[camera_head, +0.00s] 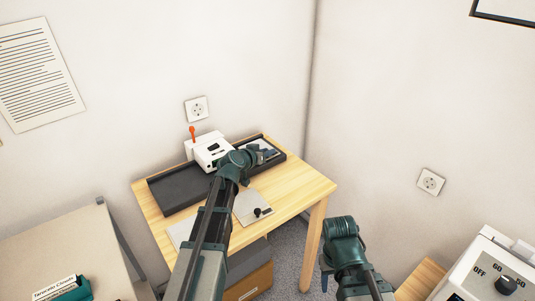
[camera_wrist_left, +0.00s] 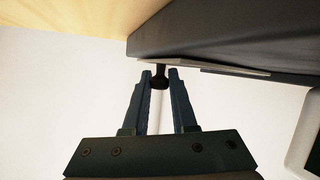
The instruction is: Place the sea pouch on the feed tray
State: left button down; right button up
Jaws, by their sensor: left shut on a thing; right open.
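My left gripper (camera_head: 264,153) is over the right-hand dark tray (camera_head: 284,156), on the right of the white machine (camera_head: 209,148). In the left wrist view its fingers (camera_wrist_left: 160,82) are shut on a small black knob (camera_wrist_left: 160,70). A thin grey pouch (camera_wrist_left: 225,69) shows nearly edge-on beside the knob, against the dark tray (camera_wrist_left: 235,35); its picture is hidden, so I cannot tell whether it is the sea pouch. I cannot tell whether it touches the tray. Another dark tray (camera_head: 178,193) is left of the machine. My right gripper (camera_head: 324,282) is open, low and right of the table.
A grey sheet with a black knob (camera_head: 257,211) lies at the wooden table's (camera_head: 305,185) front; another pale sheet (camera_head: 180,231) is partly behind my left arm. An orange lever (camera_head: 192,131) stands up from the machine. A white box with a dial (camera_head: 506,285) is at lower right.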

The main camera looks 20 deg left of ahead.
pick_arm(q)
jog(key=c, duration=1.2)
grip_release()
jog(key=shift+f, duration=0.2)
jog(key=o, duration=0.5)
jog(key=shift+r, duration=0.1)
jog(key=shift+r, duration=0.25)
jog(key=p+v, duration=0.4)
jog(key=v, duration=0.8)
jog(key=shift+p, duration=0.4)
jog(key=shift+f, duration=0.1)
